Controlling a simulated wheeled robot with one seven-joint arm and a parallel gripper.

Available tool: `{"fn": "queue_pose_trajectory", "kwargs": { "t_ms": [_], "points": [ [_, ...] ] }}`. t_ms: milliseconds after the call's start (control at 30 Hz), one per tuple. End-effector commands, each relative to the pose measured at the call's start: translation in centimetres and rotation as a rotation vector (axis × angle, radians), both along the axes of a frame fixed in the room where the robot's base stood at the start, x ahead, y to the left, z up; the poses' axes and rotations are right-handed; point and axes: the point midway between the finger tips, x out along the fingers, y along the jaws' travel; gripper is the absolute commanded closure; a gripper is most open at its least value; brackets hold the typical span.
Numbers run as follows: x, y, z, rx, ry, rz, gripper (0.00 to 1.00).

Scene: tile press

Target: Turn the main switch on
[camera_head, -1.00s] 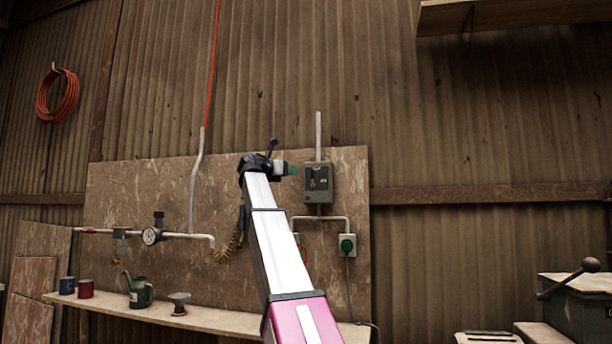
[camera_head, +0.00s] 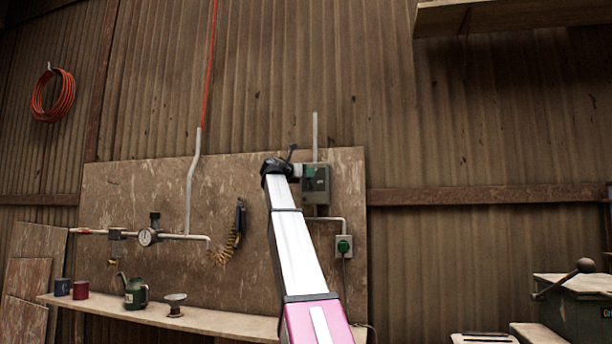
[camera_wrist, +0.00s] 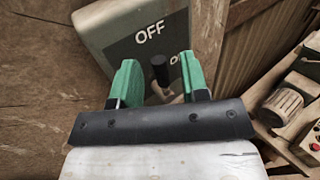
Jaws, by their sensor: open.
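The main switch is a grey box (camera_head: 322,188) on the wall board, partly covered by my gripper in the head view. In the wrist view its green-grey box (camera_wrist: 115,28) bears the word OFF and a second label starting with O, cut off by a finger. Its lever, with a black knob (camera_wrist: 160,68), stands between the two green fingers of my gripper (camera_wrist: 158,76), with gaps on both sides. My gripper is open and not closed on the lever. Which label the lever points at, I cannot tell.
A pipe with a gauge (camera_head: 147,237) and a coiled hose (camera_head: 231,240) are to the left. A shelf (camera_head: 190,318) holds mugs and an oil can (camera_head: 135,292). A machine (camera_head: 578,303) stands at right.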

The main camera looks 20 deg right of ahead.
Motion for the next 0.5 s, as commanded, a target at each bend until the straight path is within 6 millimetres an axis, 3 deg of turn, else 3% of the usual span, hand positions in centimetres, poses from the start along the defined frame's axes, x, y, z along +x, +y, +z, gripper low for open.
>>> {"fn": "queue_pose_trajectory", "kwargs": {
  "t_ms": [200,333,500],
  "points": [
    [0.0,-0.01,0.0,0.0,0.0,0.0,0.59],
    [-0.01,-0.01,0.0,0.0,0.0,0.0,1.0],
    [-0.01,-0.01,0.01,0.001,-0.001,0.0,1.0]
  ]
}}
